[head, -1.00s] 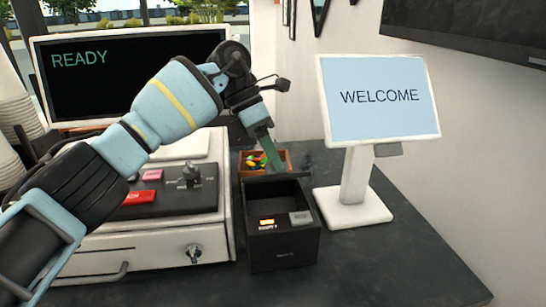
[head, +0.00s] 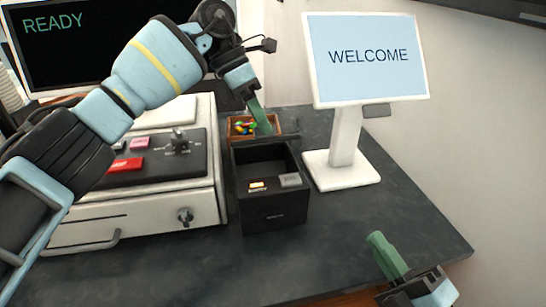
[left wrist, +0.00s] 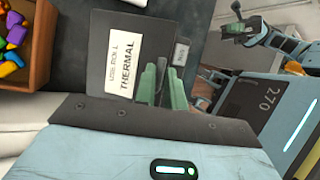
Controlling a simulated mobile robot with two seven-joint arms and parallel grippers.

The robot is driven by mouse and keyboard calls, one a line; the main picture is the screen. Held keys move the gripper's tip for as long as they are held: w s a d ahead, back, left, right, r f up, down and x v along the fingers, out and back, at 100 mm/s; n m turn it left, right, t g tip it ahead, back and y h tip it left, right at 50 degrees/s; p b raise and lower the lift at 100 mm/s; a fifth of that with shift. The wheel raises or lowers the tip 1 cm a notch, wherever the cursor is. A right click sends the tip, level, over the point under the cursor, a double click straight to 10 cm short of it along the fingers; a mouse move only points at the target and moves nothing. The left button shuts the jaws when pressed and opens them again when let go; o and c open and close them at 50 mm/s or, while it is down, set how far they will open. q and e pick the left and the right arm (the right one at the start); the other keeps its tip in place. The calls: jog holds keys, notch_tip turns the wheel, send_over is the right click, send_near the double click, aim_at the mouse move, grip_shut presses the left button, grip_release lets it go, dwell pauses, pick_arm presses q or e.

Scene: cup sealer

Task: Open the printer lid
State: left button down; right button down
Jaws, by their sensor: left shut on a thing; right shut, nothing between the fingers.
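The black printer (head: 272,208) stands on the dark counter, with an orange light and a grey button on its front top. Its top looks open onto a dark cavity. In the left wrist view a white "THERMAL" label (left wrist: 124,67) shows on its dark surface. My left gripper (head: 264,124) reaches to the printer's back edge from above. Its green fingers (left wrist: 162,85) are close together on what appears to be the lid; the gripped edge is hidden. My right gripper (head: 378,242) is shut and empty at the lower right, apart from the printer.
A wooden box of colourful pieces (head: 243,127) sits behind the printer. A cash register (head: 150,190) stands close on its left. A white WELCOME screen (head: 366,58) stands at the right. The counter (head: 335,220) in front and right is clear.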

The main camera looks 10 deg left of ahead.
pick_arm(q)
jog(key=shift+w+a+f, duration=0.15)
jog(key=shift+f, duration=0.15)
pick_arm(e)
jog(key=w+a+r+n+t+h, duration=0.2)
jog(key=w+a+r+n+h, duration=0.15)
jog(key=w+n, duration=0.3)
jog(key=shift+s+a+r+n+g+h, duration=0.6)
jog(key=shift+s+a+n+h, duration=0.65)
jog(key=shift+a+n, duration=4.35)
jog(key=shift+m, duration=0.55)
jog(key=shift+a+x, duration=0.2)
jog(key=shift+x, duration=2.45)
jog(key=shift+a+x, duration=0.2)
jog(key=shift+x, duration=2.45)
jog(key=shift+s+f, duration=0.1)
